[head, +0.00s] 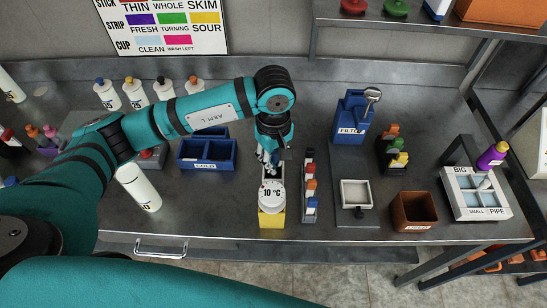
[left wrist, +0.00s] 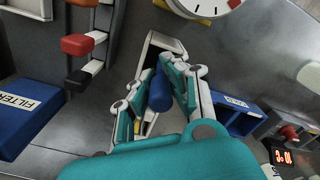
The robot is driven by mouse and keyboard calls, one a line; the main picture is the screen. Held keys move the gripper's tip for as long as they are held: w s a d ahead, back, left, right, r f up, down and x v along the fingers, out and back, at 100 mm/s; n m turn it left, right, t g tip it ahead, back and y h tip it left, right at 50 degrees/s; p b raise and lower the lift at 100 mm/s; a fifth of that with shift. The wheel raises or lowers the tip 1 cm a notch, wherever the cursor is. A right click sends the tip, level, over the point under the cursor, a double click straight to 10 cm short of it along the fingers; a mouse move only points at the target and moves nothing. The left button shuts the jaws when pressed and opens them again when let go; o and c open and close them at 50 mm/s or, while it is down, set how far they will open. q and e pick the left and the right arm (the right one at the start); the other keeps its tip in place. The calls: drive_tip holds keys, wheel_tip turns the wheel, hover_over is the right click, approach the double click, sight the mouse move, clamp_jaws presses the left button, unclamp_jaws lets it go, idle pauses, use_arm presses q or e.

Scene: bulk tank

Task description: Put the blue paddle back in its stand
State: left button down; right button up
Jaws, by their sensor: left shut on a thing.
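My left gripper (head: 270,165) is in the middle of the bench, pointing down just behind the 10 °C dial. In the left wrist view its fingers (left wrist: 165,92) are shut on a blue cylindrical piece (left wrist: 160,97), seemingly the handle of the blue paddle. The rest of the paddle is hidden by the fingers. A narrow open-topped holder with a pale rim (left wrist: 168,42) lies beneath the fingers, possibly the stand. I cannot tell whether the paddle is inside it or above it. My right gripper is not in view.
The round 10 °C dial (head: 272,196) stands on a yellow block (head: 271,219) in front. A rack with coloured pieces (head: 310,187) is close on the right. A blue COLD bin (head: 206,153) is on the left. The blue FILTER box (head: 350,118) stands back right.

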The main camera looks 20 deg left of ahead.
use_arm(q)
drive_tip(key=shift+f, duration=0.2)
drive_tip(key=c, duration=1.4)
unclamp_jaws()
drive_tip(key=shift+r, duration=0.1)
drive_tip(key=shift+r, duration=0.3)
wheel_tip(320, 180, up, 11)
drive_tip(key=b, duration=0.3)
drive_tip(key=shift+f, duration=0.2)
drive_tip(key=shift+r, duration=0.55)
